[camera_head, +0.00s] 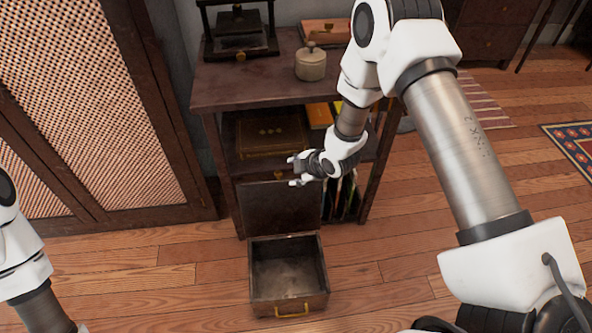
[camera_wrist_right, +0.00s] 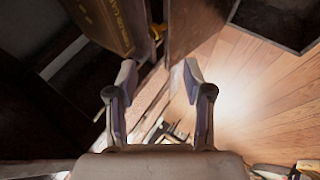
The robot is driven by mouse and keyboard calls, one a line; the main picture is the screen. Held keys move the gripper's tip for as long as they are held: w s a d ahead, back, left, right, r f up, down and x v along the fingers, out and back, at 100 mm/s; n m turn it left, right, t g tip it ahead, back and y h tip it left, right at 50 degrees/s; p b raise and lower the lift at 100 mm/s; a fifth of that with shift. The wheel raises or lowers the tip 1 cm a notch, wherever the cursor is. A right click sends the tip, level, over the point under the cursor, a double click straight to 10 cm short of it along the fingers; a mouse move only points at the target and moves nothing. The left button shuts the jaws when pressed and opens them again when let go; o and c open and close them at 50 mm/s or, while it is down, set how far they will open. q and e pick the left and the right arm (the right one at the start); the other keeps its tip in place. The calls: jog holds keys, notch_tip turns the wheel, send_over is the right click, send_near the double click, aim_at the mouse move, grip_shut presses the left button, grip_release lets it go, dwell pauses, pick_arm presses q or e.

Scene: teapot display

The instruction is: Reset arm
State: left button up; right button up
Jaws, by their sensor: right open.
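My right gripper (camera_head: 297,171) is open and empty in the head view. It hangs in front of the wooden shelf cabinet, above the open drawer (camera_head: 325,262). Its two fingers (camera_wrist_right: 158,88) stand apart in the right wrist view with nothing between them. My right arm reaches in from the right and covers part of the cabinet. Part of my left arm shows at the lower left edge of the head view; its gripper is out of the picture.
The cabinet top (camera_head: 240,84) holds a lidded cream pot (camera_head: 310,63) and a dark press-like device (camera_head: 238,30). A brown case (camera_head: 270,133) and an orange book (camera_head: 319,115) lie on the shelf below. A woven-panel door (camera_head: 95,100) stands left. Wooden floor (camera_head: 160,285) is clear around the drawer.

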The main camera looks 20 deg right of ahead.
jog(key=s+a+f+m+g+h, duration=0.1)
jog(key=s+f+m+g, duration=0.4)
jog(key=s, duration=1)
jog(key=s+f+m+g+h, duration=0.15)
jog(key=s+f+m, duration=0.35)
jog(key=s, duration=0.9)
jog(key=s+d+m+g, duration=0.1)
jog(key=s+m, duration=0.3)
jog(key=m, duration=0.3)
notch_tip(320, 180, up, 19)
jog(key=p, duration=1.8)
jog(key=shift+d+f+n+p, duration=0.15)
jog(key=shift+d+n+p, duration=0.05)
jog(key=shift+n+p, duration=0.1)
